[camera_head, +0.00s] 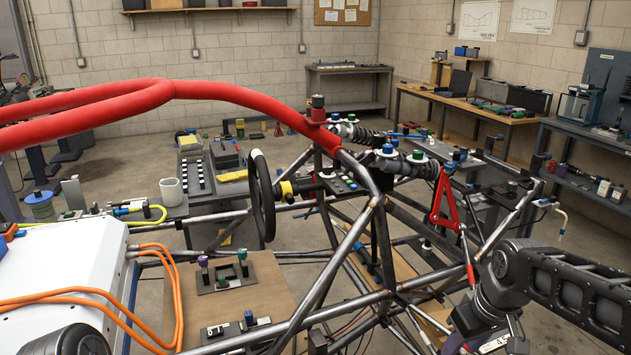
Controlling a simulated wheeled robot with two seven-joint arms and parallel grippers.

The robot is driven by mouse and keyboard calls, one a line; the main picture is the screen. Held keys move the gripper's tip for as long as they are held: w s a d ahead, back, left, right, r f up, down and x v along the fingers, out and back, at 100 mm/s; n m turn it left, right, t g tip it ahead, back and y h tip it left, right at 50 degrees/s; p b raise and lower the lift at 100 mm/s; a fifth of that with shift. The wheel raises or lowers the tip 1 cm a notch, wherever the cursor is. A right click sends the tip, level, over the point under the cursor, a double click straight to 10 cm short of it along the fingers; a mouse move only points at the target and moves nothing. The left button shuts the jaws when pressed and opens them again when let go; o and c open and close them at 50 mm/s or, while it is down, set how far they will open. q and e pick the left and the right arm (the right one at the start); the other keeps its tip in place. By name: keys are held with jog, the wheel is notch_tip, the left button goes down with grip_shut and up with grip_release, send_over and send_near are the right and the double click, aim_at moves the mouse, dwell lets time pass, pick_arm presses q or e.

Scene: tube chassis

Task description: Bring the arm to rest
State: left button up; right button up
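My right arm, dark grey and black, enters from the right edge. It bends at a rounded joint near the lower right and runs down out of the bottom of the picture. Its gripper fingers do not show, so I cannot see whether it holds anything. A dark rounded part at the bottom left may belong to my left arm; my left gripper does not show. The tube chassis (345,250) of bare metal tubes fills the middle, with a red padded bar (225,92) over it. The lower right arm overlaps the chassis's right side in the picture; contact cannot be told.
A black steering wheel (261,195) and a red triangular suspension arm (447,200) sit on the chassis. A white box (60,265) with orange cables (170,285) is at left. Workbenches (470,98) line the back and right. Open floor shows between chassis and benches.

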jog(key=w+a+f+m+t+y, duration=0.1)
jog(key=w+a+f, duration=0.1)
jog(key=a+f, duration=0.55)
jog(key=w+a+f+m+t+y, duration=0.15)
jog(key=a+f, duration=0.35)
jog(key=f, duration=0.6)
jog(key=s+a+f+m+g, duration=0.1)
jog(key=s+a+f+g, duration=0.1)
jog(key=s+a+f, duration=0.3)
jog(key=s+a+f+m+g+y, duration=0.1)
jog(key=s+a+f, duration=0.4)
jog(key=s+f, duration=0.8)
jog(key=s+g, duration=0.1)
jog(key=s, duration=0.3)
jog(key=shift+s+a+f+g, duration=0.2)
jog(key=shift+s+f+g, duration=0.05)
jog(key=shift+s+g, duration=0.15)
